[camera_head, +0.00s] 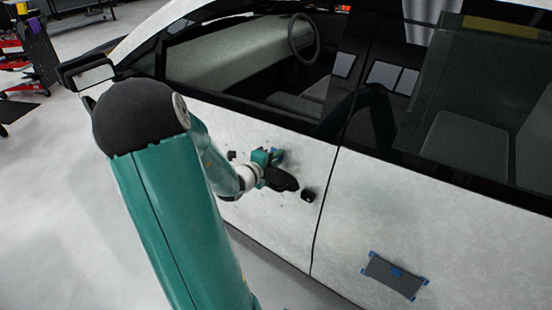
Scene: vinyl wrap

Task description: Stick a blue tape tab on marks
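My gripper (277,170) is small in view, close to the white front door (285,225) of the car. A bit of blue shows at its upper side; I cannot tell whether this is a tape tab or part of the gripper. Whether the fingers are open or shut is too small to see. On the rear door, a dark grey rectangular patch (390,283) has blue tape tabs (421,281) at its corners and a blue piece (397,272) near its middle. Faint small marks seem to lie on the front door around the gripper, partly hidden by it.
A small black part (308,195) sits on the front door right of my gripper, and a small dark square (232,155) left of it. The side mirror (88,70) juts out at upper left. Red tool carts (18,50) stand far left. The grey floor (50,220) at left is clear.

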